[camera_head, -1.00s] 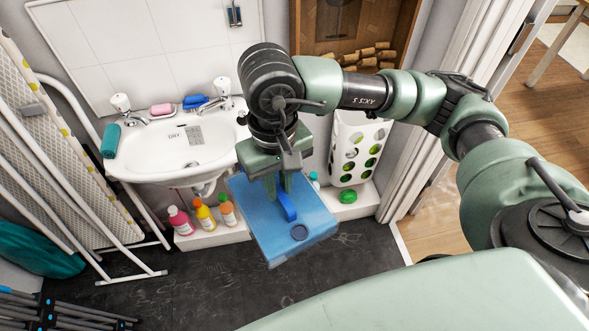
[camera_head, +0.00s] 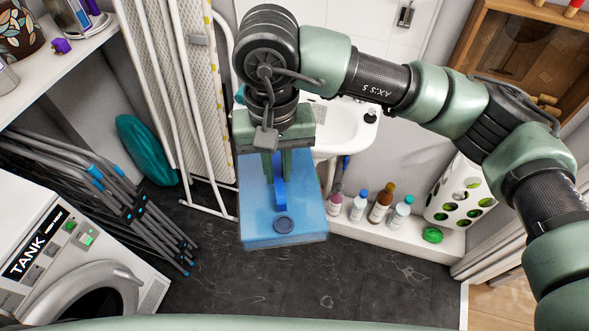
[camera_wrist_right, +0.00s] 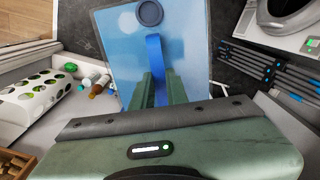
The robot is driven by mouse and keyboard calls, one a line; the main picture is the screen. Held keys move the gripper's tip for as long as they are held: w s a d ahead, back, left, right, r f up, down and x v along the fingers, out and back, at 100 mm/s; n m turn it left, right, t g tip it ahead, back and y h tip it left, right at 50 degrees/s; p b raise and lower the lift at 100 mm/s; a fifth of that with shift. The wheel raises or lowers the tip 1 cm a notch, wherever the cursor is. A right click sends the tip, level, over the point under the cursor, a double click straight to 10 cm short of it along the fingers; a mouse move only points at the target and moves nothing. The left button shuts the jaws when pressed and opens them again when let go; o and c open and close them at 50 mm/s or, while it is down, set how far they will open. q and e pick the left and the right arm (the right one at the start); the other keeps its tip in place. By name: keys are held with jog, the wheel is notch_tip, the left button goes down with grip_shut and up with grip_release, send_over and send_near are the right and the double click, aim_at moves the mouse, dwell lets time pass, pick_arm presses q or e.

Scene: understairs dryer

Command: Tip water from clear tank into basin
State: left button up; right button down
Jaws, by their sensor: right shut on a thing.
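My right gripper (camera_head: 280,160) is shut on the blue handle of the clear tank (camera_head: 260,225). The tank looks blue and box-shaped, with a round dark cap on its top face. It hangs in the air above the dark floor, to the left of the bottles. In the right wrist view the tank (camera_wrist_right: 112,50) fills the upper middle, with the gripper (camera_wrist_right: 160,92) at its blue handle. The white basin (camera_head: 345,125) is on the wall behind my arm, partly hidden by the arm and gripper. My left gripper is not in view.
A white dryer (camera_head: 75,250) labelled TANK stands at the lower left. Folded racks (camera_head: 100,185) and an ironing board (camera_head: 197,90) lean beside it. Several bottles (camera_head: 380,203) stand on a ledge below the basin. A white holed holder (camera_head: 462,192) is at the right. The dark floor is clear.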

jog(key=w+d+r, duration=0.5)
jog(key=w+d, duration=0.2)
jog(key=w, duration=0.5)
jog(key=a+f, duration=0.5)
jog(key=a, duration=0.2)
jog(key=s+d+r+n, duration=0.5)
jog(key=s+d+n, duration=0.1)
jog(key=s+d, duration=0.45)
jog(key=w+a+f+n, duration=0.4)
jog(key=f, duration=0.1)
jog(key=s+d+r+m, duration=0.5)
jog(key=d+r+m, duration=0.3)
jog(key=r, duration=0.2)
jog(key=w+a+m, duration=0.4)
jog(key=w+a, duration=0.4)
jog(key=a, duration=0.2)
jog(key=s+d+f, duration=0.3)
jog(key=d+f, duration=0.2)
jog(key=d, duration=0.4)
jog(key=s+d+f, duration=0.3)
jog(key=d+f, duration=0.1)
jog(key=d, duration=0.6)
jog(key=shift+s+d+f, duration=0.25)
jog(key=shift+f, duration=0.15)
